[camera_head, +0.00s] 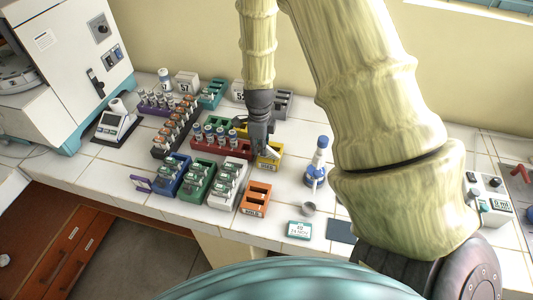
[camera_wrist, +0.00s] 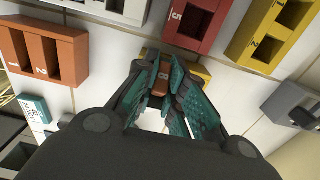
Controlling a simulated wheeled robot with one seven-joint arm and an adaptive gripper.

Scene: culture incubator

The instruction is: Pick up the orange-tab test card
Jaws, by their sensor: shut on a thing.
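The orange-tab test card (camera_wrist: 162,76) shows in the wrist view as an orange-brown piece between the fingertips. My gripper (camera_wrist: 167,88) is shut on it, with its teal finger pads on both sides. Most of the card is hidden by the fingers. A yellow holder (camera_wrist: 204,74) lies just beyond the fingertips. In the head view my gripper (camera_head: 259,143) points down over the rack area, right by the yellow holder (camera_head: 269,156). The card cannot be made out there, and I cannot tell whether it is clear of the holder.
A red rack (camera_head: 221,148) with tubes stands left of my gripper. An orange rack (camera_head: 255,199), a white rack and a green rack stand in front. A blue-and-white bottle (camera_head: 317,165) is to the right. A small teal-edged box (camera_head: 299,230) lies near the front edge.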

